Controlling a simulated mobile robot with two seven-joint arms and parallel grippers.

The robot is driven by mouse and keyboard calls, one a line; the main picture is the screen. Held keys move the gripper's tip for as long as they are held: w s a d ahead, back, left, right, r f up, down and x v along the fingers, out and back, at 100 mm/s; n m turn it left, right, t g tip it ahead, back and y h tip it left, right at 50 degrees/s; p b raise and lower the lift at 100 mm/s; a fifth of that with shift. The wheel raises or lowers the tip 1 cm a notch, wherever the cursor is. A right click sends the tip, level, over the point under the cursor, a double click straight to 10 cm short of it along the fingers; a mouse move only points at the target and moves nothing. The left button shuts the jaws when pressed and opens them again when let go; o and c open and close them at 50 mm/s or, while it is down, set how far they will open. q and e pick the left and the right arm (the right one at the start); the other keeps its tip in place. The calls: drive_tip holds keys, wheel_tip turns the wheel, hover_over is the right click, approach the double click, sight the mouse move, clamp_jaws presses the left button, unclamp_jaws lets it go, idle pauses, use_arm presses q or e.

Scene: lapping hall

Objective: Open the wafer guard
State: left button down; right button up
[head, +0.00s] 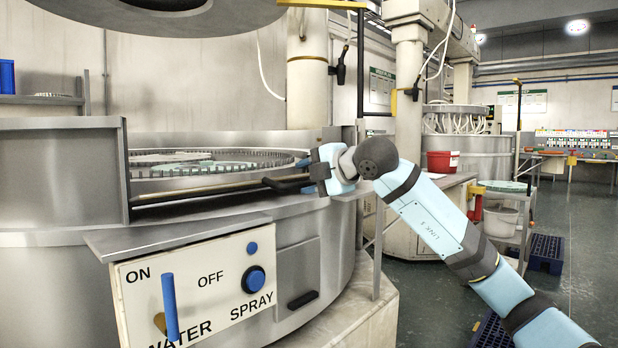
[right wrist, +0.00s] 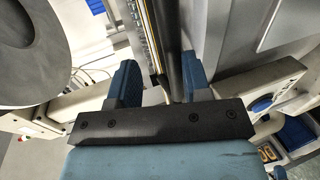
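The wafer guard (head: 215,187) appears to be the low rail along the front of the round lapping table. It has a brass-coloured strip and a black bar (head: 285,182) near its right end. My right gripper (head: 312,178) reaches that end from the right. In the right wrist view, my right gripper (right wrist: 160,68) has its blue fingers apart, one on each side of the black bar (right wrist: 172,50). The bar lies nearer the right finger; I cannot tell whether they touch. My left gripper is not in view.
A control panel (head: 205,285) with a blue lever and blue knob stands out below the rail. A large grey disc (head: 160,15) hangs above the table. A red bucket (head: 440,161) stands behind my right arm. Open floor lies to the right.

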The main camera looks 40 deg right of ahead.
drive_tip(key=shift+s, duration=0.1)
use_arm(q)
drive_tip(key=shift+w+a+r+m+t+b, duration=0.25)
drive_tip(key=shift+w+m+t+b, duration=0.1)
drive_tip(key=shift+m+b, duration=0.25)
use_arm(e)
drive_tip(key=v, duration=1.3)
drive_tip(key=shift+s, duration=0.25)
drive_tip(key=shift+d+r, duration=0.1)
